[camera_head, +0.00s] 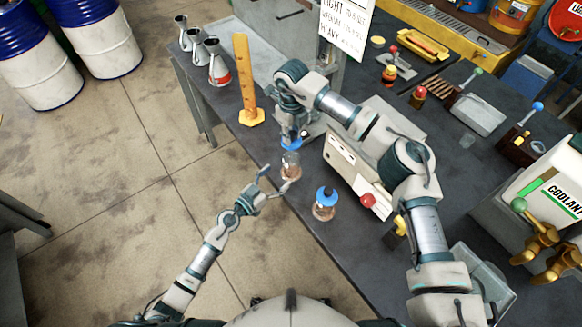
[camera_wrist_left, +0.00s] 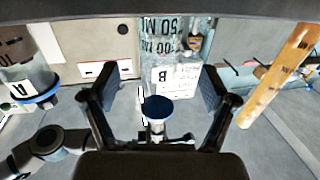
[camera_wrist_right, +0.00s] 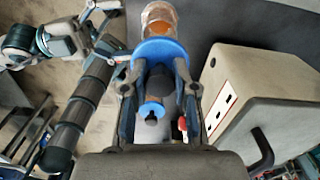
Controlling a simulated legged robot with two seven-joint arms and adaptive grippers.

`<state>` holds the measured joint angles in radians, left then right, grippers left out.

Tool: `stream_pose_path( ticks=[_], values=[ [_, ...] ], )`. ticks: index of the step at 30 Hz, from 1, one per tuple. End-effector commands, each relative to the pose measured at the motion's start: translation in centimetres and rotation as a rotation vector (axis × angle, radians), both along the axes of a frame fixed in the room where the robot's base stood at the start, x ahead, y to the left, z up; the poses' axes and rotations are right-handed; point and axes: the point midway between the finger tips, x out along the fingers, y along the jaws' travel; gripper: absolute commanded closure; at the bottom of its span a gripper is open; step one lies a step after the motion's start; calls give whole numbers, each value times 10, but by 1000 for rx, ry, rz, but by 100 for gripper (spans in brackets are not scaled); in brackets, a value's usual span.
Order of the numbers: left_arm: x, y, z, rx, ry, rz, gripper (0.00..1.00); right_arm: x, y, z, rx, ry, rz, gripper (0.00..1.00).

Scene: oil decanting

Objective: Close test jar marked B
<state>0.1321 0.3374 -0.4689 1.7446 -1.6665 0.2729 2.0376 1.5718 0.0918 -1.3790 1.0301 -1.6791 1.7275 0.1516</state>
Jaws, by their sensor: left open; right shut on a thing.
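The clear jar marked B (camera_head: 291,166) stands near the table's front edge with brownish liquid low in it. Its B label faces my left wrist view (camera_wrist_left: 172,80), where it appears upside down. My left gripper (camera_head: 276,179) is open, its fingers on either side of the jar in its wrist view (camera_wrist_left: 160,95). My right gripper (camera_head: 291,132) is shut on the blue stopper (camera_head: 291,144), which also shows in the right wrist view (camera_wrist_right: 158,52). The stopper is upright over the jar's mouth; whether it touches the jar is unclear.
A second jar (camera_head: 323,208) with a blue stopper (camera_head: 326,193) stands right of jar B. A grey-white machine (camera_head: 350,165) is behind it.

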Motion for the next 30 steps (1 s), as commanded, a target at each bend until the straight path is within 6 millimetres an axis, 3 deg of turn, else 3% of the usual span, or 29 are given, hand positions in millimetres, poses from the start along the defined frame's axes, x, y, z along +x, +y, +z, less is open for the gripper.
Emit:
stream_pose_path(
  ticks=[6, 12, 25, 30],
  values=[
    [31, -28, 1, -3, 0, 0, 15, 0, 1, 0, -1, 0, 0, 91],
    [48, -44, 1, -3, 0, 0, 15, 0, 2, 0, -1, 0, 0, 91],
    [54, -49, 0, -1, 0, 0, 15, 0, 2, 0, -1, 0, 0, 91],
    [54, -49, 0, -1, 0, 0, 55, 0, 2, 0, -1, 0, 0, 91]
  ],
)
